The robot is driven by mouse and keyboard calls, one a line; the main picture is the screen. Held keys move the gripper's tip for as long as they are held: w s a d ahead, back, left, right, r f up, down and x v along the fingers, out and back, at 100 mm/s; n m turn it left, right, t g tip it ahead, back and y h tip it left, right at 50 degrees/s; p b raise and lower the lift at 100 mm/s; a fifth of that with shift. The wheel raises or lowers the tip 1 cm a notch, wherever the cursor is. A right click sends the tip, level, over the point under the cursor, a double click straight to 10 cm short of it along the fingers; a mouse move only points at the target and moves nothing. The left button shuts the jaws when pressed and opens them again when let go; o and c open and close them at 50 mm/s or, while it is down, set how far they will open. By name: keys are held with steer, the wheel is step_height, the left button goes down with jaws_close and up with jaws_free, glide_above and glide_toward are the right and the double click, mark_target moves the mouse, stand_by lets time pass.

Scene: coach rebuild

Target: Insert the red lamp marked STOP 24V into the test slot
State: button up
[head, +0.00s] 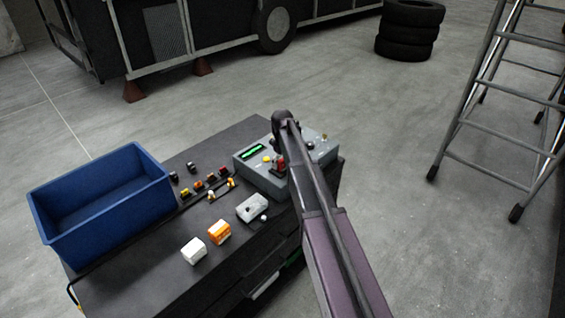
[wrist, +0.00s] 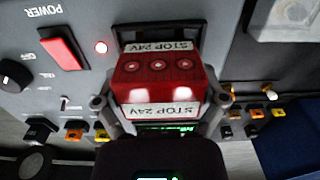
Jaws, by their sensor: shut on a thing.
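The red lamp (wrist: 156,75) fills the middle of the wrist view, with white STOP 24V labels at its near and far sides. My gripper (wrist: 161,103) is shut on it, with one finger on each side. In the head view the red lamp (head: 281,161) shows as a small red patch beside my gripper (head: 277,150), over the grey tester box (head: 262,181). The tester's panel (wrist: 75,18) lies behind the lamp in the wrist view.
A blue bin (head: 102,200), several small lamps, an orange block (head: 219,232) and a white block (head: 194,251) stand on the dark bench. A ladder (head: 462,125) stands right.

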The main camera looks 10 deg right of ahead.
steer(key=shift+f+b, duration=0.35)
steer(key=shift+b, duration=0.05)
stand_by(0.5)
steer(key=shift+r, duration=0.15)
steer(key=shift+r+p, duration=0.3)
steer(key=shift+p, duration=0.15)
stand_by(1.3)
steer(key=shift+f+b, duration=0.7)
stand_by(0.3)
steer(key=o, duration=0.9)
steer(key=shift+r, duration=0.1)
steer(key=shift+r+p, duration=5.45)
steer(key=shift+p, duration=0.15)
